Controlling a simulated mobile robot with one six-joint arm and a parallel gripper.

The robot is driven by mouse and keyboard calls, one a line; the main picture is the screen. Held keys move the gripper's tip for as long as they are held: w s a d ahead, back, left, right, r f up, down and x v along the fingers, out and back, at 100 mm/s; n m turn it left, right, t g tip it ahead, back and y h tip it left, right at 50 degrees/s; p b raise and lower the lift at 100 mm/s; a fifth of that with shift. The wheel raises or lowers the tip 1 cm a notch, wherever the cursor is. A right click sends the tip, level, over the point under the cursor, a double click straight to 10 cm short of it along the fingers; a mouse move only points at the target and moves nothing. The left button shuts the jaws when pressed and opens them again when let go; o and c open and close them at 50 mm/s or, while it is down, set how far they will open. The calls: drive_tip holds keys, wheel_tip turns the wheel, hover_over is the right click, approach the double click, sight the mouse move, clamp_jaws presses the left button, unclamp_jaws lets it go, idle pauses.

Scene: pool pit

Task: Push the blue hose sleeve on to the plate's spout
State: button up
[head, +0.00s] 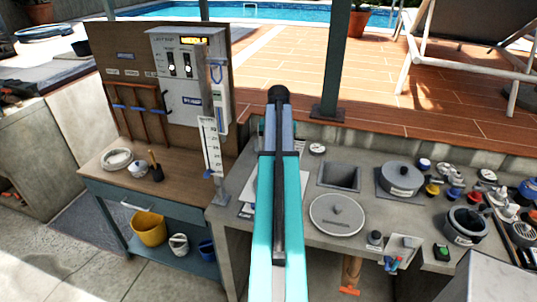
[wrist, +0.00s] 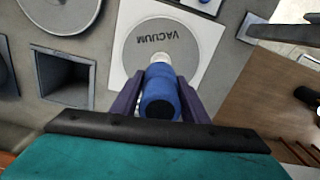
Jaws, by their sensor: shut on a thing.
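My gripper (wrist: 160,84) is shut on the blue hose sleeve (wrist: 160,98) in the wrist view, with one purple finger on each side. The sleeve's dark end faces the camera. The round grey plate (wrist: 133,47), marked VACUUM, lies on a white square beyond the sleeve. A short white piece (wrist: 158,59) shows at the sleeve's far end, over the plate. It may be the spout; I cannot tell whether the sleeve is around it or only in front of it. In the head view my teal arm hides the gripper, the sleeve and most of the plate.
The counter has a square opening (head: 339,175), a round lid (head: 337,213) and a grey pot (head: 400,178) right of my arm. Several caps and fittings crowd its right end. A panel with a white control box (head: 190,75) and an upright gauge (head: 211,147) stand at left.

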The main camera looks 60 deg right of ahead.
drive_tip(key=shift+w+f, duration=0.1)
drive_tip(key=shift+f, duration=0.1)
idle(0.3)
drive_tip(key=shift+f+b, duration=1.35)
drive_tip(key=shift+f, duration=0.35)
drive_tip(key=shift+a+f+p, duration=0.1)
drive_tip(key=shift+f+p, duration=0.05)
drive_tip(key=shift+p, duration=0.2)
drive_tip(key=shift+f+b, duration=0.7)
drive_tip(key=shift+f, duration=1.65)
idle(2.2)
drive_tip(key=o, duration=1.2)
drive_tip(key=shift+c, duration=0.2)
drive_tip(key=shift+o, duration=0.6)
drive_tip(key=shift+r, duration=0.2)
